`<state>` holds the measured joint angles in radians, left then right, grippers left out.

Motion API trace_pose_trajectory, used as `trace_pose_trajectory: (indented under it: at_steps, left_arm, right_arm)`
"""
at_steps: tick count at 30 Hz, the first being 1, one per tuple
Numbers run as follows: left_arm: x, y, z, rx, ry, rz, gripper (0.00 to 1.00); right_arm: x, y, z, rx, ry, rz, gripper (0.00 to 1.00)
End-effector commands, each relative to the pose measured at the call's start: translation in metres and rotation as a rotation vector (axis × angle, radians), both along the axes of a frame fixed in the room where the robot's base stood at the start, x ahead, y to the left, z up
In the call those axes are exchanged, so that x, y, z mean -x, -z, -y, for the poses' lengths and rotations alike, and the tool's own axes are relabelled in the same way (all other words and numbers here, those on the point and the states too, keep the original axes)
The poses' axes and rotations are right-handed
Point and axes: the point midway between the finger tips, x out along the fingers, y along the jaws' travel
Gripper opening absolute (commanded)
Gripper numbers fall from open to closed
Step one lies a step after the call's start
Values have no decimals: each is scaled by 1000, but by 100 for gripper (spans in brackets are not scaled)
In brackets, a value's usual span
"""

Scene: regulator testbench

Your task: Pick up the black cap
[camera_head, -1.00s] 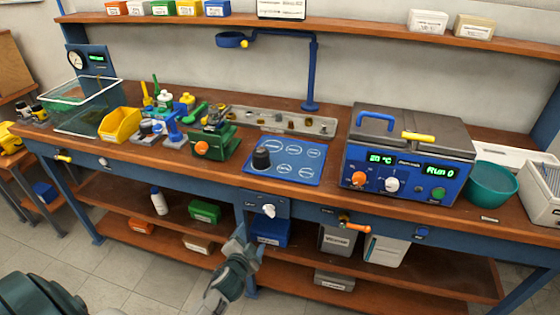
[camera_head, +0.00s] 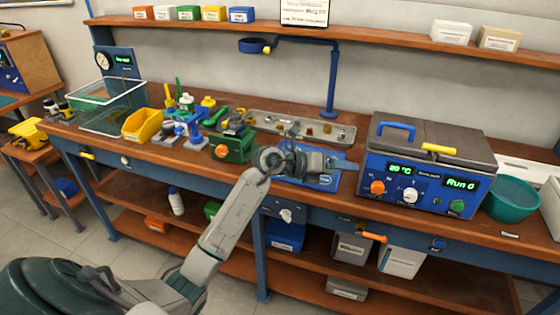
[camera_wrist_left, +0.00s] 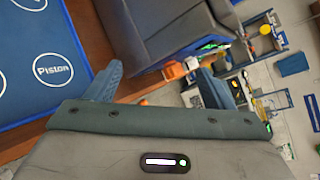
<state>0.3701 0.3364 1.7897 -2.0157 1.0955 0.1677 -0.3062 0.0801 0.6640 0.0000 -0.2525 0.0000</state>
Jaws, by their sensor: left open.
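The black cap does not show now; my left arm covers the part of the blue mat where it stood earlier. The blue mat (camera_head: 325,182) lies on the bench, mostly hidden behind my arm. In the left wrist view the mat (camera_wrist_left: 50,95) fills the upper left, with white outlined circles, one labelled Piston. My left gripper (camera_head: 347,166) is over the mat's right side, pointing right toward the blue heater box. In the left wrist view its fingers (camera_wrist_left: 160,84) are apart with nothing between them. My right gripper is not in view.
The blue heater box (camera_head: 428,175) stands just right of my gripper. A green vise-like fixture (camera_head: 233,149) stands left of the mat. A metal tray (camera_head: 300,127) lies behind it. A blue lamp-like stand (camera_head: 332,85) rises behind the mat. A teal bowl (camera_head: 512,198) sits at right.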

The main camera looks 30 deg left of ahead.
Motion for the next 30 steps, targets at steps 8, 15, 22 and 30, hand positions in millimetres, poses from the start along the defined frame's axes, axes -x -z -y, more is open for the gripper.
trace_pose_trajectory:
  at_steps: [8, 15, 22, 30]
  left_arm:
    - [-15, -5, -108, -584, -146, -328, 75]
    - [6, -31, -177, -783, -325, -581, 75]
    - [5, -13, -189, -808, -358, -634, 75]
    - [-8, 14, -192, -808, -357, -631, 75]
  right_arm:
    - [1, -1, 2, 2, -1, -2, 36]
    - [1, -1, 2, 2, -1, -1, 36]
    - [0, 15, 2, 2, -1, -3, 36]
    - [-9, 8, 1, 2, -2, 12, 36]
